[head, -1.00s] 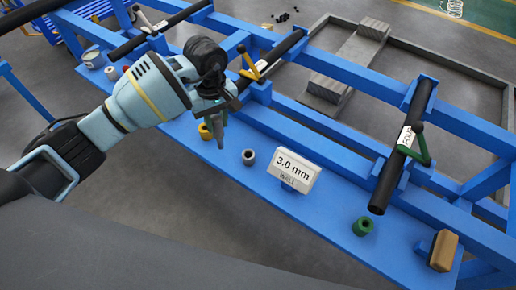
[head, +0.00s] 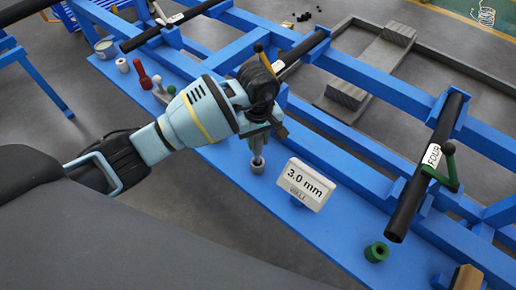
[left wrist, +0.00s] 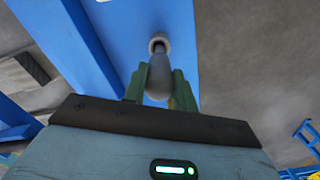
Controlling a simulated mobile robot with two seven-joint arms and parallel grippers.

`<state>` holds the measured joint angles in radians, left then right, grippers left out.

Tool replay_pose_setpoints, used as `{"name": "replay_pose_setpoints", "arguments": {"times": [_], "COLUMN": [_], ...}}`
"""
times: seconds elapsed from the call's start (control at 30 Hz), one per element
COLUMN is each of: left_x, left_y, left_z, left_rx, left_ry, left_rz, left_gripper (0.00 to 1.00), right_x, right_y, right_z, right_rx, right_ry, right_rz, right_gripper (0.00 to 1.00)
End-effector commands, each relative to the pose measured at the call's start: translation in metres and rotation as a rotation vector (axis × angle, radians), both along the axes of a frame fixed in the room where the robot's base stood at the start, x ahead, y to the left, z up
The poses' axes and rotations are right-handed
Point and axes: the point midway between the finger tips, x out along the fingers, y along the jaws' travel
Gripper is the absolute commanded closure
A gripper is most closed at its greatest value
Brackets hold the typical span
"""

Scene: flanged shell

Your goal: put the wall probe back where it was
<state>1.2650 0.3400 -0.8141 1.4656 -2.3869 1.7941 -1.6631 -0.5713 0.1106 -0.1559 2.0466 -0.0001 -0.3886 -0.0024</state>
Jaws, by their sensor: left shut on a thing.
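My left gripper (head: 258,134) is shut on the wall probe, a grey rounded rod, above the blue shelf. In the left wrist view the probe (left wrist: 158,80) sits between the green fingers (left wrist: 158,86). A small grey cup-shaped holder (head: 257,165) stands on the shelf directly below the gripper. The holder's ring (left wrist: 158,42) shows past the probe in the left wrist view. The probe's far end lines up with the ring's opening; I cannot tell how deep it is. My right gripper is not in view.
A white "3.0 mm WALL" display (head: 305,185) stands close right of the holder. A green ring (head: 376,252) lies farther right on the shelf (head: 335,232). Black pipes, one labelled FOUR (head: 428,165), rest on the blue frame behind. A red item (head: 141,76) stands left.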

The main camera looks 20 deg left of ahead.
Motion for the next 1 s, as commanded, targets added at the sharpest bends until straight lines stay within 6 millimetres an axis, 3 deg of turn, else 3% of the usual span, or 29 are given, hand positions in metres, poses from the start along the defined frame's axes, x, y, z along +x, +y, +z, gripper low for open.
{"name": "replay_pose_setpoints", "arguments": {"times": [0.27,0.53,0.93,0.97,1.0], "left_x": [0.000,0.000,0.000,0.000,0.000], "left_y": [0.000,-0.001,0.000,0.000,0.000], "left_z": [-0.008,-0.040,-0.045,-0.045,-0.044], "left_rx": [-0.001,-0.001,0.000,0.000,0.000], "left_ry": [0.001,0.001,0.000,0.000,0.000], "left_rz": [-0.001,0.000,0.000,0.000,0.000], "left_gripper": [0.95,0.95,0.95,0.70,0.65], "right_x": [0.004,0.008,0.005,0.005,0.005], "right_y": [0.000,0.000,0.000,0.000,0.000], "right_z": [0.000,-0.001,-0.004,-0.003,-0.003], "right_rx": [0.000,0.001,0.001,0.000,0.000], "right_ry": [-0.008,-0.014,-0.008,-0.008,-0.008], "right_rz": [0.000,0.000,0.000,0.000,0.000], "right_gripper": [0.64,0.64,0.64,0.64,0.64]}}
